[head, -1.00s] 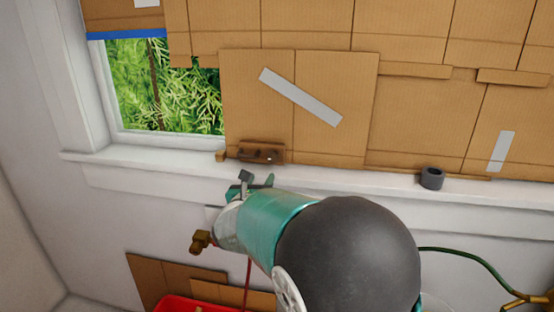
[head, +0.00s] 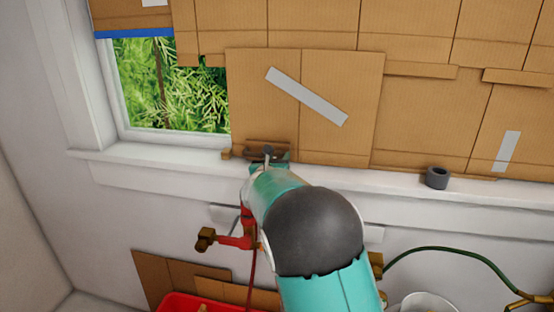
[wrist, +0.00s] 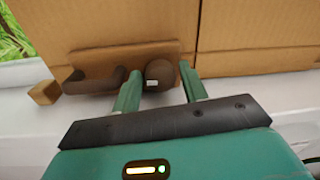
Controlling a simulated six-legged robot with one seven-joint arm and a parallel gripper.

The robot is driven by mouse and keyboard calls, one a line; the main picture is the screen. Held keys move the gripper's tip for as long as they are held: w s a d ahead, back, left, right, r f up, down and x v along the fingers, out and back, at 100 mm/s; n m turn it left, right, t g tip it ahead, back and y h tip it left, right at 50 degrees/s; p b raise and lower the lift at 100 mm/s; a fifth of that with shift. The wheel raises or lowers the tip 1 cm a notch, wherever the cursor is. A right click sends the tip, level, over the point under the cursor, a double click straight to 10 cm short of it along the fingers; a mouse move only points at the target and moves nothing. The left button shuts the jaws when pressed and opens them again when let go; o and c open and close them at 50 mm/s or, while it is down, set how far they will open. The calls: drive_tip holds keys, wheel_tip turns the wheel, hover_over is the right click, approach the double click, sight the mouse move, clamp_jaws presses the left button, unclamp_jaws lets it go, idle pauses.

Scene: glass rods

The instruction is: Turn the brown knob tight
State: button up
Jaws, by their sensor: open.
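The brown knob (wrist: 160,74) is a dark, rounded piece on the front of a brown wooden block (wrist: 172,52) in the wrist view. A dark bent bar (wrist: 95,82) sits left of it. In the head view the block (head: 252,153) is on the window sill, partly hidden by my arm; I cannot make out the knob there. My gripper (wrist: 160,80) is open, with one green finger on each side of the knob. I cannot tell whether either finger touches it. My gripper in the head view (head: 268,160) is at the block.
The white sill (head: 340,178) runs along the cardboard-covered wall, with a dark ring (head: 437,178) on it at right. A small wooden cube (wrist: 44,92) is left of the block. Below are a red valve with a brass end (head: 206,238), a red bin (head: 185,302) and a green hose (head: 440,250).

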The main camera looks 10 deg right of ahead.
drive_tip(key=c, duration=0.7)
drive_tip(key=shift+m, duration=0.4)
drive_tip(key=m, duration=0.3)
drive_tip(key=shift+m, duration=0.3)
drive_tip(key=m, duration=0.8)
drive_tip(key=shift+m+y, duration=0.3)
drive_tip(key=shift+y, duration=0.1)
drive_tip(key=m, duration=0.4)
